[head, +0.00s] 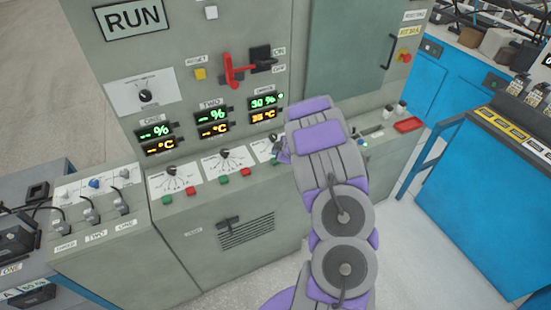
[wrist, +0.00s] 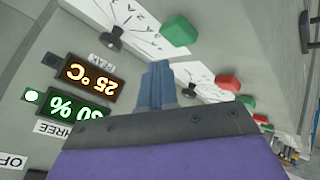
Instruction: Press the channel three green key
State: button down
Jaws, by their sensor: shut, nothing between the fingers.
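The channel three green key (wrist: 180,30) shows at the top of the wrist view, beside channel three's dial panel (wrist: 140,22). My gripper (wrist: 158,68) is shut and empty, and its blue-grey fingertips appear close to this key with a visible gap in the picture. Its exact distance from the panel cannot be told. In the head view, my gripper (head: 283,150) is mostly hidden behind my arm, in front of the channel three dial panel (head: 264,148).
The channel three display (head: 264,109) is lit, with a green light beside it. Channel two's green key (head: 223,180) and red key (head: 246,172) lie to the left, as do channel one's green key (head: 165,199) and red key (head: 191,190). A red lever (head: 233,70) stands above.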

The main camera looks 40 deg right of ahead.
jog(key=shift+r+p, duration=1.6)
jog(key=shift+r, duration=0.25)
jog(key=shift+r, duration=0.15)
notch_tip(320, 180, up, 12)
jog(key=s+d+f+m+g+h, duration=0.1)
jog(key=s+d+m+g+h, duration=0.15)
jog(key=h, duration=0.25)
jog(key=s+a+r+m+g+h+b, duration=0.1)
jog(key=s+a+r+m+g, duration=0.1)
jog(key=s+a+r+m, duration=0.4)
jog(key=s+a+r+g+y+b, duration=0.1)
jog(key=s+a+r+g+y, duration=0.1)
jog(key=s+a, duration=1.4)
jog(key=s+a+r+g+y+b, duration=0.1)
jog(key=s+a+g+y, duration=0.3)
jog(key=s+a, duration=1.3)
jog(key=shift+r, duration=0.4)
